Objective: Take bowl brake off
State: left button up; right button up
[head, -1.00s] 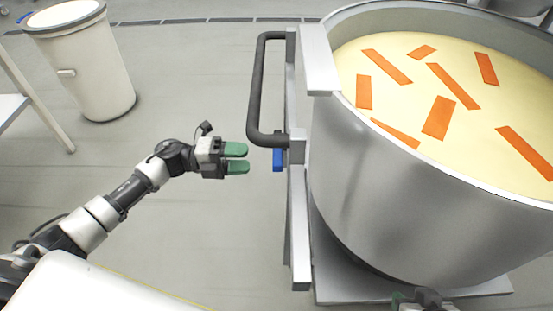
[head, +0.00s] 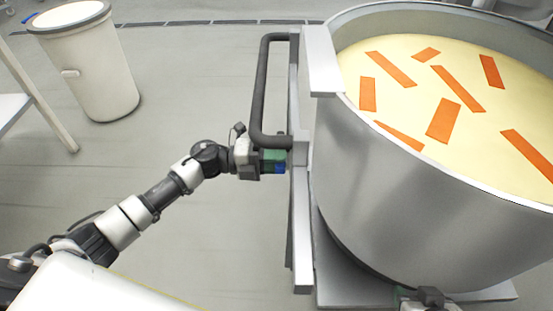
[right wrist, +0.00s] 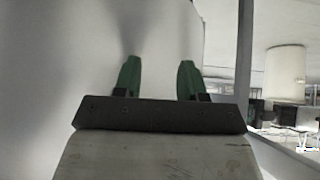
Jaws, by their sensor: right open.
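The large steel bowl (head: 375,190) fills the right of the head view and holds a pale mass with several orange strips on it. Its frame carries a dark handle (head: 259,90) on the left side. The small blue brake lever (head: 280,169) sits just below the handle's lower end. My left gripper (head: 274,160) is at the lever, its green fingers overlapping it and hiding most of it; its grip is unclear. My right gripper (right wrist: 158,78) is open and empty in the right wrist view, close to a smooth grey surface. Only its top shows at the bottom of the head view.
A white bin (head: 95,75) stands at the upper left. A pale table (head: 12,108) with a leg is at the left edge. The grey floor (head: 190,80) between bin and bowl is clear. The bowl's base plate (head: 340,285) extends low at the floor.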

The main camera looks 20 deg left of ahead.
pick_arm(q)
grip_shut()
